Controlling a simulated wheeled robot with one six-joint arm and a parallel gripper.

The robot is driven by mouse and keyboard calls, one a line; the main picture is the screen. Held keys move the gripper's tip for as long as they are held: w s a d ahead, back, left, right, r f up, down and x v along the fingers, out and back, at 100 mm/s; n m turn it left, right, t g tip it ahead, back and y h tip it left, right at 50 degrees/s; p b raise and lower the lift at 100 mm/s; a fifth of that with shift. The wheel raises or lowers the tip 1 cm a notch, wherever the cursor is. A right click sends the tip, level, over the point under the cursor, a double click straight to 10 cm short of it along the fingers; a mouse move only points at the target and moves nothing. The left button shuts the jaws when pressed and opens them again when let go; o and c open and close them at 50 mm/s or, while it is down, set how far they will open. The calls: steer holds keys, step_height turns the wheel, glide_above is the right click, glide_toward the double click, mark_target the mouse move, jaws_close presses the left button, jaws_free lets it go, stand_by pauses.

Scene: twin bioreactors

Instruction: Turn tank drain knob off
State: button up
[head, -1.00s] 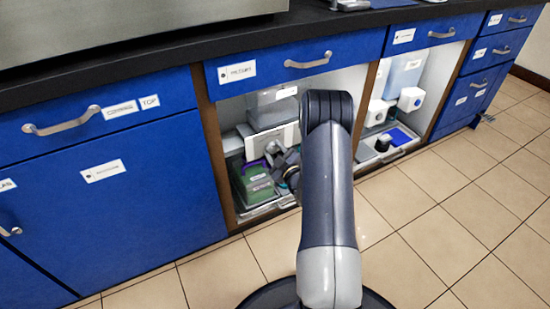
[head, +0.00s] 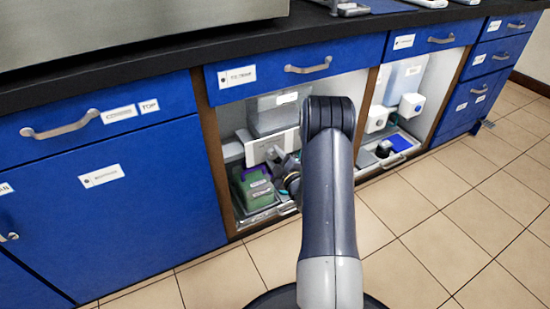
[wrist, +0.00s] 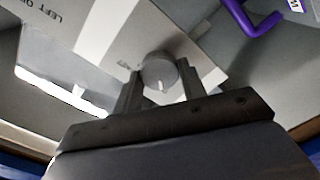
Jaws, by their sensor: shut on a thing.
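A round grey knob (wrist: 158,74) with a white pointer mark sits on a light panel (wrist: 115,30) in the wrist view. Its mark points down in the picture. Part of a label reading "LEFT O" shows on the panel. My gripper (wrist: 161,82) is shut on the knob, with one finger on each side of it. In the head view the white panel (head: 262,147) is inside the open middle bay. My gripper (head: 280,160) is at the panel's front there, partly hidden by my arm. The knob cannot be made out in that view.
A green box with a purple handle (head: 252,190) stands in the bay below the panel; the purple handle (wrist: 240,18) also shows in the wrist view. Wooden posts (head: 215,165) and blue drawers (head: 290,68) frame the bay. The tiled floor (head: 420,220) to the right is clear.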

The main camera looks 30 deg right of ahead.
steer(key=o, duration=1)
steer(key=s+p, duration=0.1)
steer(key=s, duration=0.4)
steer(key=s+p, duration=0.1)
steer(key=s, duration=0.4)
steer(key=shift+s+d+p, duration=0.2)
steer(key=shift+s+p, duration=0.2)
steer(key=w+b, duration=0.1)
steer(key=w, duration=0.4)
steer(key=w+b, duration=0.1)
steer(key=w, duration=0.5)
steer(key=shift+a+b, duration=0.2)
steer(key=shift+b, duration=0.2)
